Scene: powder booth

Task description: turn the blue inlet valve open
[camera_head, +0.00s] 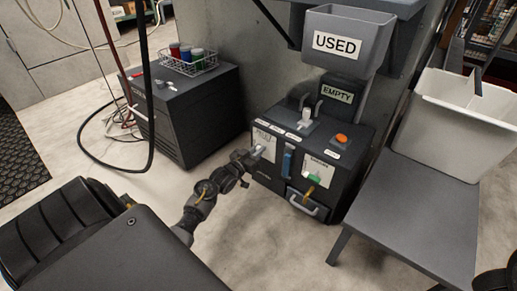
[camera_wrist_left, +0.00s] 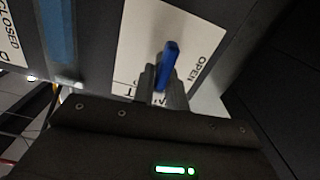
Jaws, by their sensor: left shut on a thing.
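The blue inlet valve's handle (camera_wrist_left: 170,58) shows in the left wrist view in front of a white label plate (camera_wrist_left: 146,40) with OPEN along its right edge. My left gripper (camera_wrist_left: 161,84) is shut on the handle, and the handle's blue end sticks out beyond the fingers. In the head view my left gripper (camera_head: 254,155) reaches the left white plate (camera_head: 264,139) on the front of the dark box (camera_head: 268,178). It hides the handle there.
Right of the valve are a blue vertical strip (camera_head: 287,161) and a green handle (camera_head: 316,179) on a second plate. An orange button (camera_head: 341,139) is on top. A grey USED bin (camera_head: 346,38) hangs above. A grey bench (camera_head: 425,200) stands right; the floor in front is clear.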

